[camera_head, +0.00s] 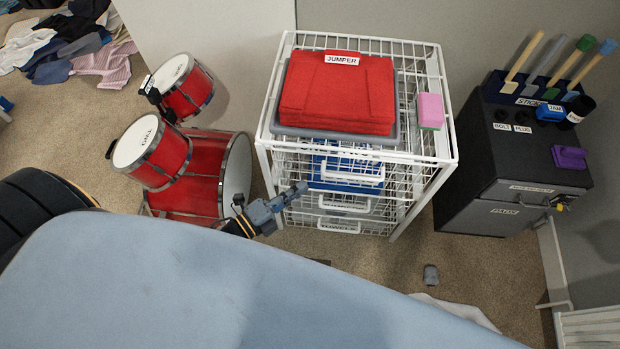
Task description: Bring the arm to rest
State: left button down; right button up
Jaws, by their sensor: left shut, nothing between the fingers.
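My left gripper (291,194) is near the middle of the head view, in front of the white wire drawer rack (420,160). Its fingers are together with nothing between them. It points right, toward the fronts of the rack's drawers, and I cannot tell whether it touches them. The lower part of my left arm is hidden behind the light blue surface (180,280) in the foreground. My right gripper is not in view.
A red drum set (190,180) stands left of the rack. Folded red jumpers (338,95) and a pink-and-green sponge (430,110) lie on top of the rack. A black cabinet (515,160) stands right. Clothes (70,45) lie at upper left.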

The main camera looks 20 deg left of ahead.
pick_arm(q)
jog(key=s+a+f+n+g+y+p, duration=0.1)
jog(key=s+a+f+n+g+y, duration=0.1)
jog(key=s+f+n, duration=0.3)
jog(key=s+a+f+n+g+y, duration=0.1)
jog(key=a+f+n+y, duration=0.1)
jog(key=f, duration=0.5)
jog(key=s+a+f+n+g+y+p, duration=0.1)
jog(key=s+a+f+n+g+y, duration=0.2)
jog(key=f, duration=0.4)
jog(key=s+d+f+n+g+y+p, duration=0.1)
jog(key=s+f+n+g, duration=0.3)
jog(key=s, duration=0.7)
jog(key=s+f+n+g, duration=0.4)
jog(key=s+f+n, duration=0.3)
jog(key=s, duration=0.4)
jog(key=shift+d+f+g+y+p, duration=0.3)
jog(key=shift+d+f+y+p, duration=0.1)
jog(key=shift+f, duration=0.3)
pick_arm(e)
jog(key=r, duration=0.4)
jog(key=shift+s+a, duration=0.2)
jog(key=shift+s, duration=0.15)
